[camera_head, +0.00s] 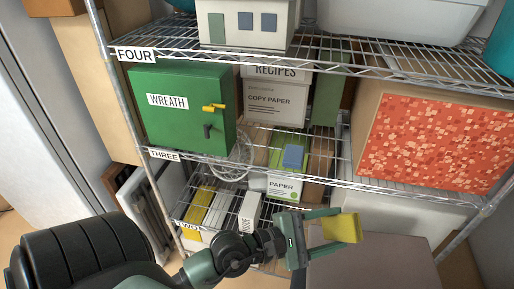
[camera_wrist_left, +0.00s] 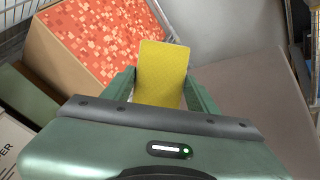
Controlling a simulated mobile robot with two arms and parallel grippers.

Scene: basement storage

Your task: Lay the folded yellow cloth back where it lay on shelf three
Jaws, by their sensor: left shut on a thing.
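The folded yellow cloth (camera_head: 343,228) is held between the fingers of my left gripper (camera_head: 325,231), out in front of the shelf rack. It also shows in the left wrist view (camera_wrist_left: 161,75), sticking out past the fingers. Shelf three (camera_head: 335,172) is the wire shelf with the "THREE" label (camera_head: 164,156) at its left front. The cloth is in front of this shelf and appears lower than its front edge. My right gripper is in neither view.
Shelf three carries a green "WREATH" box (camera_head: 180,105) at left and a big box with a red patterned face (camera_head: 437,143) at right. Shelf four (camera_head: 345,52) is above. A grey-brown box top (camera_head: 375,262) lies below the gripper.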

